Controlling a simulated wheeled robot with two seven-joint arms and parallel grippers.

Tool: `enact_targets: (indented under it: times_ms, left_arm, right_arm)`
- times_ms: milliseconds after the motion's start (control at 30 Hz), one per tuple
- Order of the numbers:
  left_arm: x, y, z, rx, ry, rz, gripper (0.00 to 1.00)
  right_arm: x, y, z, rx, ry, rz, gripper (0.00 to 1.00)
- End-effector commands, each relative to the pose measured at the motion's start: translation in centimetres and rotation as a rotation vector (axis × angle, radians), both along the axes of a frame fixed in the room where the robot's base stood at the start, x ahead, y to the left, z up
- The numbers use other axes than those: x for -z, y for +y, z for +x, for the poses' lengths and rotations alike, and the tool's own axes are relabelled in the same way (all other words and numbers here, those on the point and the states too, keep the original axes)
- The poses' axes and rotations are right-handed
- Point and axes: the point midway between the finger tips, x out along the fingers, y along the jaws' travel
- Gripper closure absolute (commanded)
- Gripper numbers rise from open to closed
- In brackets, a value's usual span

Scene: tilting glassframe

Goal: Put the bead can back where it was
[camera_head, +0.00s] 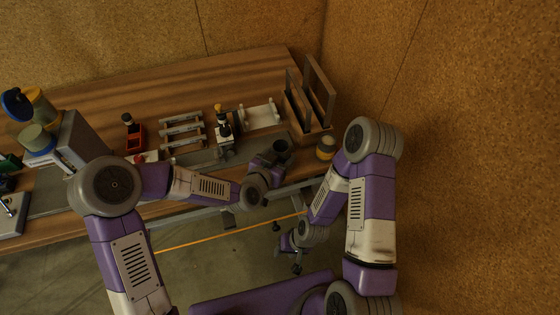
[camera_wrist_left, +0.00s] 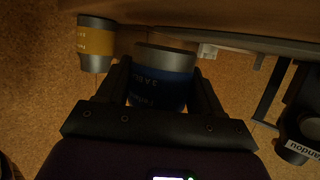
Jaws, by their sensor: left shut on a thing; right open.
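My left gripper (camera_head: 268,163) is shut on a dark grey can (camera_head: 282,148) near the bench's front edge, at the middle of the head view. In the left wrist view this can (camera_wrist_left: 163,77) has a blue label with small print that I cannot read surely. It sits between the two dark fingers of the left gripper (camera_wrist_left: 163,90). From the head view I cannot tell whether its base touches the bench. My right gripper (camera_head: 289,247) is open and empty, low in front of the bench and below its top.
A yellow-banded can (camera_head: 325,148) stands right of the held can; it also shows in the left wrist view (camera_wrist_left: 96,44). Behind stands an upright wooden rack (camera_head: 311,97). A cork wall closes the right.

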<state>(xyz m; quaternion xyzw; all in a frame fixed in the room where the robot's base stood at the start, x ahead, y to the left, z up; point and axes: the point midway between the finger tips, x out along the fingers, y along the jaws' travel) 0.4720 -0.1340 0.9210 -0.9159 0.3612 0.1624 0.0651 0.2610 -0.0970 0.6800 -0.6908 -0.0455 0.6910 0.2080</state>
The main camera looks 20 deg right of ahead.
Motion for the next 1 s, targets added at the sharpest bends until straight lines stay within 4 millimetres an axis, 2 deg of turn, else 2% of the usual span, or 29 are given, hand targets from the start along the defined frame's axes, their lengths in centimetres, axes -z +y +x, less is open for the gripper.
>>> enact_targets:
  times_ms: [33,133,500,533,667,700,1000]
  left_arm:
    - [1.1,0.0,0.0,-0.001,0.003,-0.001,0.71]
    - [2.3,0.0,0.0,0.000,0.001,0.000,0.71]
    - [2.7,0.0,0.0,0.000,-0.002,-0.001,0.71]
    - [2.7,0.0,0.0,0.000,-0.001,0.001,0.31]
    - [2.6,0.0,0.0,0.000,0.000,0.000,0.11]
    - [2.6,0.0,0.0,0.000,-0.001,0.001,0.08]
    - [2.4,0.0,0.0,0.000,0.000,0.000,0.08]
  right_arm:
    - [0.4,0.0,0.0,0.000,0.000,0.000,0.57]
    - [0.6,0.0,0.0,0.000,0.000,0.000,0.57]
    - [1.0,0.0,0.0,0.000,-0.001,0.000,0.57]
    - [0.9,0.0,0.0,0.000,-0.001,0.000,0.57]
    - [0.8,0.0,0.0,0.000,-0.001,0.000,0.57]
    - [0.8,0.0,0.0,0.000,-0.001,0.000,0.57]
    - [0.7,0.0,0.0,0.000,-0.001,0.000,0.57]
